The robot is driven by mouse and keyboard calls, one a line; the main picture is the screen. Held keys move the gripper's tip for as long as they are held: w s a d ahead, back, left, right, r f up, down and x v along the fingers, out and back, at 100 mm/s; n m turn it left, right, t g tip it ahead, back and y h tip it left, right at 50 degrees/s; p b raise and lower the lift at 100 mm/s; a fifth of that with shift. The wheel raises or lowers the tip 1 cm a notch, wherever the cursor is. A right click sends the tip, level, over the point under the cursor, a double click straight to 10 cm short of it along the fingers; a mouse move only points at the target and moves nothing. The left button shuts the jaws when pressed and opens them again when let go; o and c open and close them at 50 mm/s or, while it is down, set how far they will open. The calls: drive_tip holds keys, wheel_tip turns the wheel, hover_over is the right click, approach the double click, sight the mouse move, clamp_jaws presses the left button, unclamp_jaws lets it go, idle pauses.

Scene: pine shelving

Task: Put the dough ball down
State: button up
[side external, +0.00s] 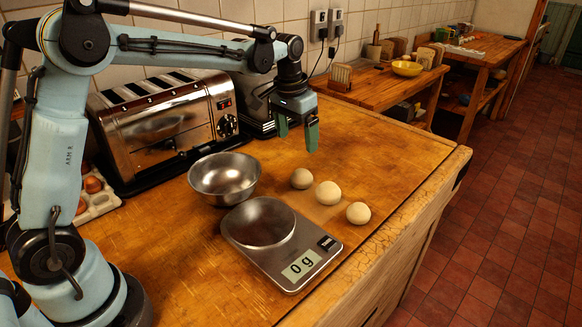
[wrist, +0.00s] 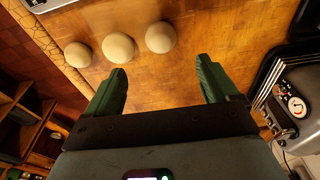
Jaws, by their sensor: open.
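Three pale dough balls lie in a row on the wooden worktop: one at the back (side external: 302,178), one in the middle (side external: 328,193) and one nearest the front edge (side external: 358,213). They also show in the wrist view, at the upper left: one (wrist: 160,37), another (wrist: 118,48) and a third (wrist: 78,55). My gripper (side external: 298,135) is open and empty, above the worktop behind the row. In the wrist view its green fingers (wrist: 160,88) stand wide apart with bare wood between them. No dough ball touches the fingers.
A digital scale (side external: 255,256) reading 0 g lies left of the row, with a steel bowl (side external: 224,180) behind it. A chrome toaster (side external: 165,125) stands at the back left. An egg tray (side external: 95,195) is beside my arm. The worktop right of the balls is clear to its edge.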

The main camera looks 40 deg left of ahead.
drive_tip(key=s+d+r+t, duration=0.2)
drive_tip(key=s+r+t, duration=0.15)
drive_tip(key=s, duration=0.75)
drive_tip(key=s+d+f+t, duration=0.1)
drive_tip(key=s+f+t, duration=0.1)
drive_tip(key=s, duration=0.6)
drive_tip(key=shift+s+f, duration=0.4)
drive_tip(key=shift+d, duration=0.1)
